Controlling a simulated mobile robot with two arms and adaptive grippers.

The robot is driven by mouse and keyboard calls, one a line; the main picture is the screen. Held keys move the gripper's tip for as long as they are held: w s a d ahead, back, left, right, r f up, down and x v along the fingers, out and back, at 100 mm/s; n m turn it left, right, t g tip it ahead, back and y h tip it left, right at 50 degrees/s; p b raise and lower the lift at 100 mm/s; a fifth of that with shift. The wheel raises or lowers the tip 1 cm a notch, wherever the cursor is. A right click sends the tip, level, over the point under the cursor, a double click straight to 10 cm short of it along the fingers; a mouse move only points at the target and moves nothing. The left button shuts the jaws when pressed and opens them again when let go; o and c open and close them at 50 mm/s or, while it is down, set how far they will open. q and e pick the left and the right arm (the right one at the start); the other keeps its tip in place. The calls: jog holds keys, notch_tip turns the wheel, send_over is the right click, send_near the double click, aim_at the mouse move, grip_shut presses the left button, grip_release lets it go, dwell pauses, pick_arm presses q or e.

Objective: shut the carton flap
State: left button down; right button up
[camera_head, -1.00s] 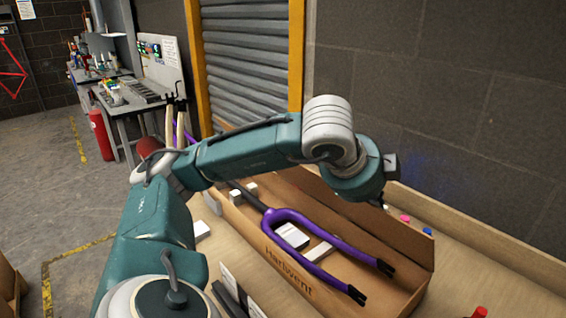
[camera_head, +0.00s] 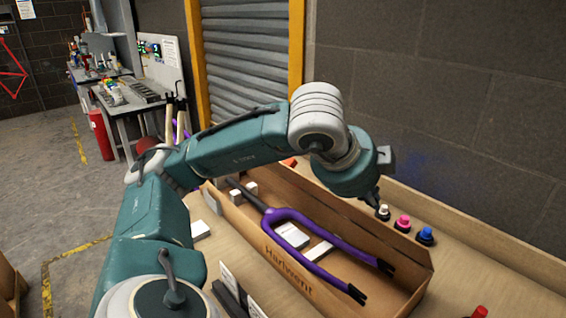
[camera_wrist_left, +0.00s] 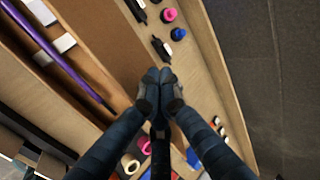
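The open carton (camera_head: 290,272) is a long brown cardboard box with lettering on its near side. A purple fork (camera_head: 320,232) with black tips and some white blocks lie inside. A tall brown panel along the far long side looks like the raised flap (camera_head: 400,235); it also shows in the left wrist view (camera_wrist_left: 105,45). My left gripper (camera_wrist_left: 159,76) is beyond this panel, on the wall side, with fingertips together and nothing visible between them. In the head view its fingers are mostly hidden behind the wrist. My right gripper is out of view.
A wooden ledge (camera_head: 490,243) runs along the grey wall. Dark boxes or cards (camera_head: 235,290) lie in front of the carton.

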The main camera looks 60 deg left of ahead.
pick_arm(q)
notch_tip(320, 180, up, 6)
jog(key=p, duration=0.3)
jog(key=shift+f+p, duration=0.15)
jog(key=shift+p, duration=0.15)
jog(key=shift+s+f, duration=0.1)
dwell(0.3)
